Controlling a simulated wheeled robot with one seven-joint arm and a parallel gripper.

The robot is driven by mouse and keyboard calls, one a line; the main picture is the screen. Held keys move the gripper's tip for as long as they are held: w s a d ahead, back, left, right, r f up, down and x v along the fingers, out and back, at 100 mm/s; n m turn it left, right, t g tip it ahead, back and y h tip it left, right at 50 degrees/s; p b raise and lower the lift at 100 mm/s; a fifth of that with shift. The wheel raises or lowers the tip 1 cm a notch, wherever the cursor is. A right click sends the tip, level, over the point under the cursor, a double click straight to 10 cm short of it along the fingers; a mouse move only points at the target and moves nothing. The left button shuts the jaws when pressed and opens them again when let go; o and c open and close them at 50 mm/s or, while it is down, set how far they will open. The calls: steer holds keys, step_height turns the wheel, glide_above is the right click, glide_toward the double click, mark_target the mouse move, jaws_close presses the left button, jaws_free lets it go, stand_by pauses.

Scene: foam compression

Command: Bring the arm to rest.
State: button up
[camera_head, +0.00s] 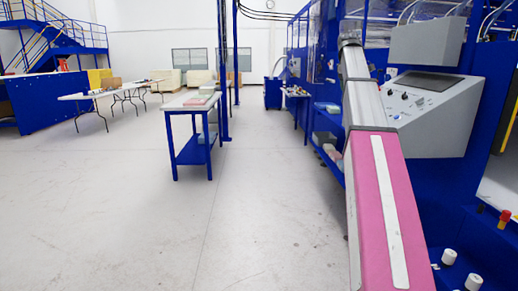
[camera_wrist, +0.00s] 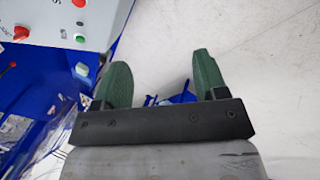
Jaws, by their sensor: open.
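My gripper (camera_wrist: 161,83) shows in the wrist view with its two green fingers spread apart and nothing between them. Beyond the fingers is pale floor and a bit of blue structure. In the head view my arm, with a pink and white link, stretches up the right side, close in front of the blue machine (camera_head: 325,75). The gripper itself cannot be made out in the head view.
A grey control panel (camera_head: 425,115) stands right of my arm; a panel with red and green buttons (camera_wrist: 65,22) shows in the wrist view. A blue table (camera_head: 191,150) stands ahead, a white folding table (camera_head: 90,95) farther left. The floor (camera_head: 130,220) in front is clear.

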steer(key=s+a+f+m+g, duration=0.1)
steer(key=s+a+f, duration=0.2)
steer(key=f, duration=0.9)
steer(key=s+a+f+m+y, duration=0.15)
steer(key=a+f, duration=0.25)
steer(key=f, duration=0.9)
steer(key=s+a+f+m+g, duration=0.1)
steer(key=s+a+f+m, duration=0.15)
steer(key=f, duration=0.95)
steer(key=s+a+f+m, duration=0.2)
steer(key=s+a+f, duration=0.3)
steer(key=s+f, duration=0.7)
steer(key=s+a+f+m+g+y, duration=0.1)
steer(key=s+a+f, duration=0.4)
steer(key=s+f, duration=0.6)
step_height(320, 180, down, 3)
steer(key=shift+s+f+m+g, duration=0.1)
steer(key=shift+s+m+g, duration=0.2)
steer(key=shift+s+m, duration=0.15)
